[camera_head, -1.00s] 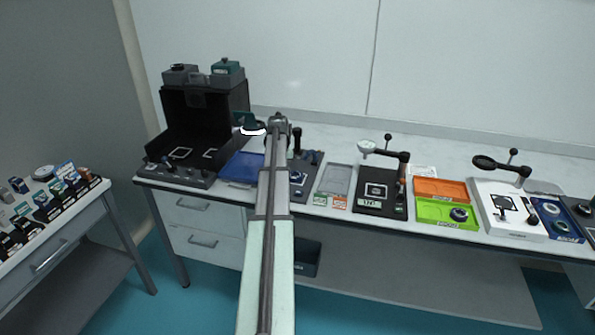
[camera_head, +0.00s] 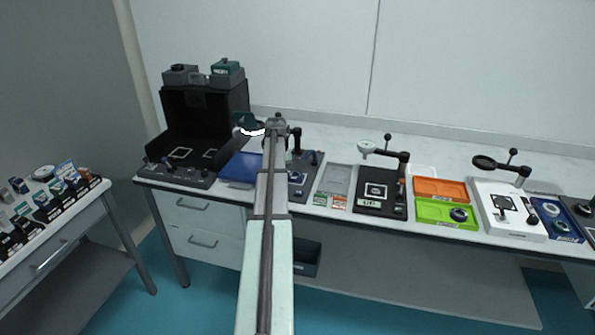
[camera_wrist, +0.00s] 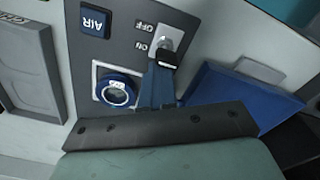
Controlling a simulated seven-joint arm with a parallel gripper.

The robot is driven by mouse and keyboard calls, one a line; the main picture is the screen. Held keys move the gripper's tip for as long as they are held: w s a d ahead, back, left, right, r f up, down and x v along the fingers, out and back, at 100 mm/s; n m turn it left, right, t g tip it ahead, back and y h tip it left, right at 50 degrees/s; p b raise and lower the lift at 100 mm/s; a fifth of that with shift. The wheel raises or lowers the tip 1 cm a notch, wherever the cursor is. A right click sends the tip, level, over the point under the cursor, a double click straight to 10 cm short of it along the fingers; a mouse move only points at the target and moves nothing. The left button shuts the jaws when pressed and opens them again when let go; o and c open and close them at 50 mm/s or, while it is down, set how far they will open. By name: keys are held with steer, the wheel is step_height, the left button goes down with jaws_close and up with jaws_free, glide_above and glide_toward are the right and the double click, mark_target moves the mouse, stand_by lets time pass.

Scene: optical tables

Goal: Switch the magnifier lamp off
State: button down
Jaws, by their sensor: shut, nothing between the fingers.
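The magnifier lamp (camera_head: 251,130) stands at the left of the long bench, just left of my arm's end in the head view. Its ring shows bright white, as if lit. Its base panel (camera_wrist: 120,42) fills much of the wrist view. The panel has a switch (camera_wrist: 164,41) on a light plate marked ON and OFF, upside down in this view. My gripper (camera_wrist: 166,60) is shut and empty, with its dark tip right at the switch, on the ON-label side. I cannot tell whether it touches. The fingertips are hidden in the head view.
A round blue-rimmed part (camera_wrist: 116,91) sits in a framed square beside the switch. A blue tray (camera_head: 240,168) lies left of the lamp base, and a grey tray (camera_head: 336,180) lies right. Another magnifier stand (camera_head: 385,152) is further right. A black box (camera_head: 205,120) stands at left.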

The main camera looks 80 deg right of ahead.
steer(key=shift+a+f, duration=0.25)
steer(key=shift+a, duration=0.7)
steer(key=shift+a+f, duration=0.25)
steer(key=shift+a, duration=0.7)
steer(key=shift+w+d+r, duration=0.1)
steer(key=shift+d+r, duration=0.15)
steer(key=shift+r, duration=0.25)
steer(key=shift+d+r, duration=0.2)
steer(key=shift+r, duration=0.25)
steer(key=shift+a+r, duration=0.1)
steer(key=shift+r, duration=1)
steer(key=d+r, duration=0.2)
steer(key=r, duration=0.1)
steer(key=shift+r, duration=0.2)
